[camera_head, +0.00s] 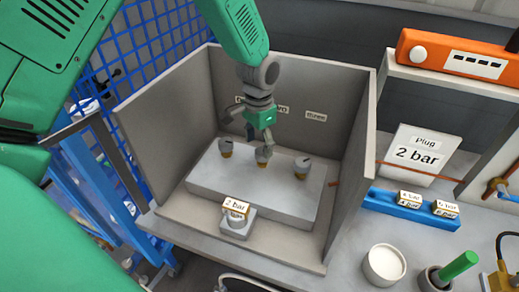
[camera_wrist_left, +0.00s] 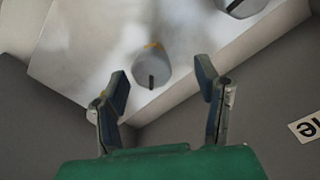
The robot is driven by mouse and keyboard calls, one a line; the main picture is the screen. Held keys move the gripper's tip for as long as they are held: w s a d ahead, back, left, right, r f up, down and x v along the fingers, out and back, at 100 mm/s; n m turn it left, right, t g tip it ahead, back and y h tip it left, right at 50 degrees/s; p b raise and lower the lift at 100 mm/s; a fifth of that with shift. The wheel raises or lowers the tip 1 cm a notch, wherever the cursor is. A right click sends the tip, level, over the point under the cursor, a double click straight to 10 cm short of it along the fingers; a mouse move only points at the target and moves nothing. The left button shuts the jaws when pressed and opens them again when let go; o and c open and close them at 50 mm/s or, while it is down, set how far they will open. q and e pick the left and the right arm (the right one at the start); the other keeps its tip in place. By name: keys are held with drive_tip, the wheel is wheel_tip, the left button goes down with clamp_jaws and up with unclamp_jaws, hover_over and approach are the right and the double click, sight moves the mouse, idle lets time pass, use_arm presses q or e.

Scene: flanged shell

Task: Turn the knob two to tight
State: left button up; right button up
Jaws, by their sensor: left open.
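A grey plate (camera_head: 222,190) with three knobs sits inside a grey open-topped box. The middle knob (camera_head: 263,155), in line with the middle label, is pale grey with a yellow mark and a dark slot. The left knob (camera_head: 226,147) and right knob (camera_head: 301,168) flank it. My left gripper (camera_head: 259,140) is open, just above and behind the middle knob. In the left wrist view the middle knob (camera_wrist_left: 150,68) lies beyond and between the spread fingers (camera_wrist_left: 162,84); contact is not visible. My right gripper is out of view.
The box walls (camera_head: 355,150) rise around the plate. A "2 bar" block (camera_head: 236,210) stands at the plate's front.

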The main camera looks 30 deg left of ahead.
use_arm(q)
drive_tip(key=shift+d+f, duration=0.2)
drive_tip(key=shift+f, duration=0.4)
drive_tip(key=shift+s+d+f, duration=0.15)
drive_tip(key=shift+d+f, duration=0.35)
drive_tip(key=shift+d, duration=0.2)
drive_tip(key=shift+a, duration=0.25)
drive_tip(key=shift+c, duration=0.8)
drive_tip(key=shift+a+f, duration=0.1)
drive_tip(key=shift+a, duration=0.25)
drive_tip(key=c, duration=1)
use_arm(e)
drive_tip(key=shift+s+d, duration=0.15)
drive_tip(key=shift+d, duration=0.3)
use_arm(q)
drive_tip(key=shift+d, duration=0.2)
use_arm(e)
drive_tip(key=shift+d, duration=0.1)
